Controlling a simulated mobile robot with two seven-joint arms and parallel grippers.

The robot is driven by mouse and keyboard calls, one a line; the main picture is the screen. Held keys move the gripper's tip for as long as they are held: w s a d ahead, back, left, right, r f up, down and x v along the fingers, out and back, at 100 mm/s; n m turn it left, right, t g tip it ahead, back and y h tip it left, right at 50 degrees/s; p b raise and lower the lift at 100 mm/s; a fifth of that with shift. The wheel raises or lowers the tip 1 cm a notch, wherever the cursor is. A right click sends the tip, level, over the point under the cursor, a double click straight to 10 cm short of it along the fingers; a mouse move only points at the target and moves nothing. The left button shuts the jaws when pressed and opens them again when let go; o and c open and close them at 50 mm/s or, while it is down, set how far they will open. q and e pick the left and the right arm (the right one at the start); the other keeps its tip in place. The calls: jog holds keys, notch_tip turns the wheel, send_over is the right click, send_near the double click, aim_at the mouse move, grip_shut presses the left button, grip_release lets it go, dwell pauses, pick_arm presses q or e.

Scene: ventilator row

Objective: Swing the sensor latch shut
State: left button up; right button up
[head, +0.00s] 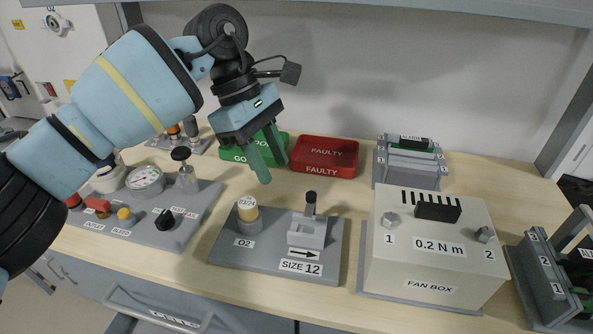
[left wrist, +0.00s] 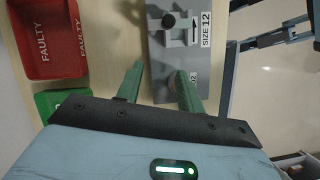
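The grey oxygen plate (head: 225,255), marked O2 and SIZE 12, lies on the bench. At its left stands the sensor (head: 248,212), a cylinder with a yellow band and white label, in a grey socket. To its right is the latch (head: 307,232), a light grey block with an upright black knob (head: 311,200), above a right-pointing arrow label. The latch also shows in the left wrist view (left wrist: 178,36). My left gripper (head: 274,173) is open and empty, above and behind the plate, apart from the latch. In the left wrist view its fingers (left wrist: 158,70) are spread. My right gripper is out of view.
Green (head: 236,153) and red FAULTY (head: 325,155) bins stand behind the plate. A beige fan box (head: 425,262) stands to the right. A grey panel (head: 190,225) with a gauge and knobs lies to the left. A narrow bench strip is clear in front.

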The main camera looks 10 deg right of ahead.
pick_arm(q)
jog(key=w+a, duration=0.3)
jog(key=a, duration=0.2)
jog(key=shift+w+b, duration=0.3)
jog(key=shift+w, duration=0.1)
